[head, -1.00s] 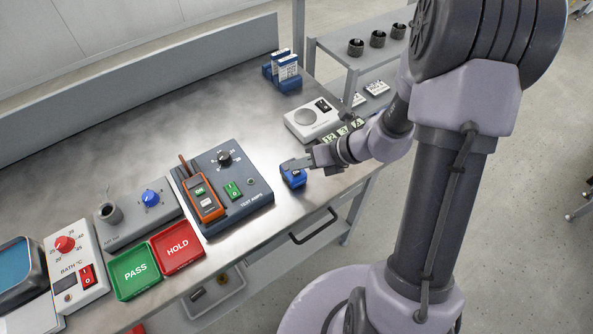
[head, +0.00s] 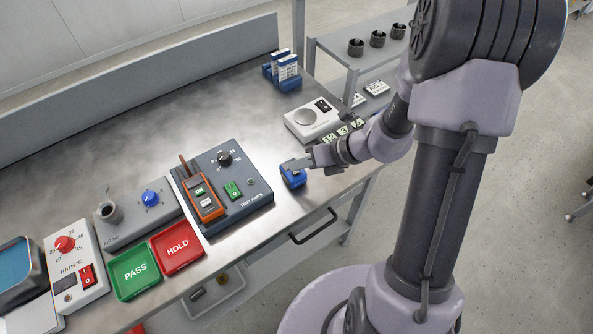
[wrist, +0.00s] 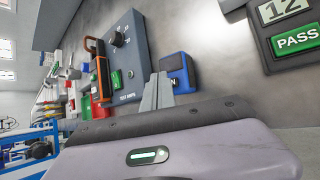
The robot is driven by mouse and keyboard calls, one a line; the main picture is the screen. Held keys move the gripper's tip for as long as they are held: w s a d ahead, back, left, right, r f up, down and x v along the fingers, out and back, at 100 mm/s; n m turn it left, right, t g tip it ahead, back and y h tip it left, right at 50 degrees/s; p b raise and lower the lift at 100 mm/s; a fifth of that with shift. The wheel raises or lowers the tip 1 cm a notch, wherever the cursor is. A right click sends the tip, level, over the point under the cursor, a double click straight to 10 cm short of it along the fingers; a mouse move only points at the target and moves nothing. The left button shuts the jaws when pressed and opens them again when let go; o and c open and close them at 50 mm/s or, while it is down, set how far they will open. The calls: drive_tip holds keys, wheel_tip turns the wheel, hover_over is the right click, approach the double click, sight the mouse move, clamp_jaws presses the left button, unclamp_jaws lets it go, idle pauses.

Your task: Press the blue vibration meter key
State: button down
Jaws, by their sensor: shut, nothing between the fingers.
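The vibration meter (head: 293,177) is a small blue box on the metal bench, right of the dark test amps unit. In the wrist view the meter (wrist: 178,72) shows a dark face with blue ends. My gripper (head: 288,164) is shut and empty, with its fingertips at the meter's upper side. In the wrist view my gripper's fingers (wrist: 159,82) are together just left of the meter, partly overlapping it. I cannot tell whether they touch it. The meter's key is not clearly visible in either view.
The test amps unit (head: 250,200) holds an orange clamp meter (head: 202,196) close left of my gripper. A light scale-like box (head: 308,118) stands behind the gripper. Green PASS (head: 135,289) and red HOLD (head: 177,265) trays lie at front left. Bare bench lies behind the test amps unit.

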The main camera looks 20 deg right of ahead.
sight(300, 175)
drive_tip(key=shift+f+b, duration=0.3)
drive_tip(key=shift+f, duration=0.25)
drive_tip(key=shift+r+p, duration=0.5)
drive_tip(key=shift+r, duration=0.1)
wheel_tip(300, 175, up, 6)
drive_tip(key=p, duration=0.5)
drive_tip(key=shift+p, duration=0.35)
